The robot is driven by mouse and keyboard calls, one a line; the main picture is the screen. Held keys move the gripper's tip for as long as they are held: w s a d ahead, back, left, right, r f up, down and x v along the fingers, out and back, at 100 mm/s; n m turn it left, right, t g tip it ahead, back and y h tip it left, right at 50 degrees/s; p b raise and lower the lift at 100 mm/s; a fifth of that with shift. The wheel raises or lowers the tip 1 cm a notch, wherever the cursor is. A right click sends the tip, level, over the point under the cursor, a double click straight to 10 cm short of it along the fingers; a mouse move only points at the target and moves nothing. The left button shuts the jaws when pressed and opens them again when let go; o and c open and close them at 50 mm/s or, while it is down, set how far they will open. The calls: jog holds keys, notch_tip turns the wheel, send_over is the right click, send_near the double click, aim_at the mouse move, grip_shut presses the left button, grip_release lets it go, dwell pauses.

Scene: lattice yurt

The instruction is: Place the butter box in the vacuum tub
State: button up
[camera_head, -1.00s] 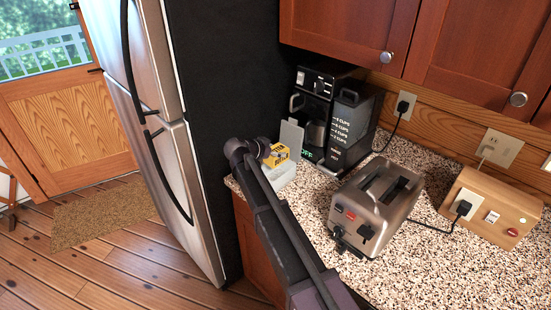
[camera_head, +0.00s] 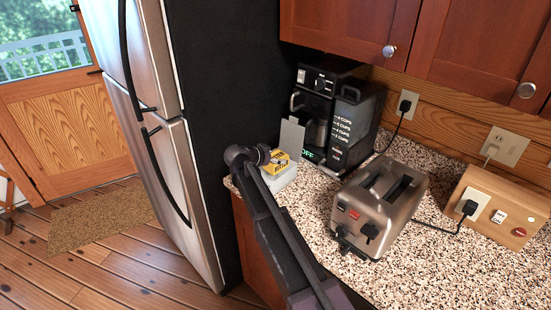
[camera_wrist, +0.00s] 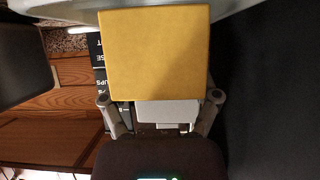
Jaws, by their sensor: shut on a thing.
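The butter box (camera_head: 277,162) is yellow with dark print in the head view. In the wrist view its plain yellow face (camera_wrist: 153,50) fills the upper middle. My gripper (camera_wrist: 160,98) is shut on it, one finger at each side. The vacuum tub (camera_head: 281,180) is a pale box at the counter's left end, with its grey lid (camera_head: 292,137) standing open. The butter box is at the tub's top opening, upright or slightly tilted. My arm hides part of the tub, and I cannot tell whether the box touches its inside.
A black coffee maker (camera_head: 330,110) stands close behind the tub. A metal toaster (camera_head: 378,208) is to the right, with a wooden outlet box (camera_head: 490,205) farther right. The dark fridge side (camera_head: 228,100) is close on the left.

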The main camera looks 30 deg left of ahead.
jog(key=shift+f+b, duration=0.45)
jog(key=shift+f, duration=0.1)
jog(key=o, duration=1.1)
jog(key=shift+r, duration=0.15)
jog(key=shift+r+p, duration=0.7)
jog(key=shift+p, duration=0.15)
jog(key=p+v, duration=0.5)
jog(key=v, duration=0.7)
jog(key=shift+f, duration=0.3)
